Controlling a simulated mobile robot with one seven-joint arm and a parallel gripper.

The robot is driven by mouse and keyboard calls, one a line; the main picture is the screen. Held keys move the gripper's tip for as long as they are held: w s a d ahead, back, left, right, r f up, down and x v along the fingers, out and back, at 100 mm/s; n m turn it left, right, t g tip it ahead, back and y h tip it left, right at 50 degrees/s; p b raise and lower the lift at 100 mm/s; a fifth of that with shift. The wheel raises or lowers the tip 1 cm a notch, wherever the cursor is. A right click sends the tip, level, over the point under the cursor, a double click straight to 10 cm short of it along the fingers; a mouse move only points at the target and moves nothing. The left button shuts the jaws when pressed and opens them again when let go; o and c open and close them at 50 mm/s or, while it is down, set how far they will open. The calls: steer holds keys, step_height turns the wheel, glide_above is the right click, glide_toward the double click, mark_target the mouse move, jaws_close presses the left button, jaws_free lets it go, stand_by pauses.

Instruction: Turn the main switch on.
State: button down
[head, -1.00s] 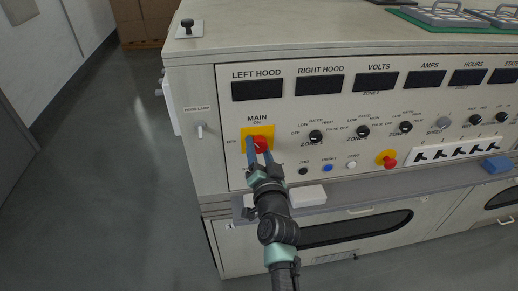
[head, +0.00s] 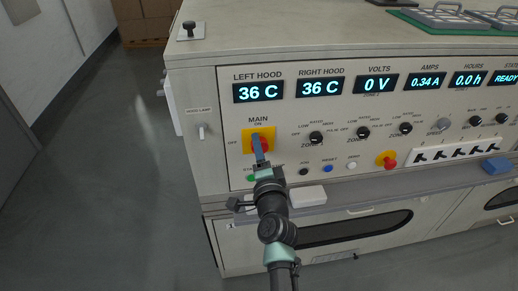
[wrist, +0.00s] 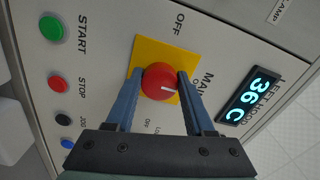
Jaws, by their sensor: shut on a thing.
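The main switch (head: 266,142) is a red knob on a yellow plate (head: 247,134) at the left of the panel, marked MAIN, ON and OFF. In the wrist view the red knob (wrist: 161,82) shows a white pointer line, and the yellow plate (wrist: 146,50) lies behind it. My gripper (head: 257,146) is at the knob. In the wrist view its two blue fingers (wrist: 159,84) are on either side of the knob, shut on it. The displays are lit: left hood (head: 258,92) and right hood (head: 320,87) read 36 C, volts (head: 376,83) reads 0 V.
The amps display (head: 426,81) reads 0.34 A and hours (head: 468,79) reads 0.0 h. A green start button (wrist: 51,28) and a red stop button (wrist: 56,83) sit near the switch. A red emergency-type button (head: 389,161) and a ledge (head: 350,188) are to the right and below.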

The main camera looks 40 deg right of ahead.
stand_by(0.4)
steer(key=shift+c, duration=1.3)
jaws_free()
steer(key=shift+s, duration=0.1)
steer(key=p+v, duration=0.4)
steer(key=v, duration=0.8)
steer(key=shift+s+a, duration=0.2)
steer(key=shift+s, duration=0.2)
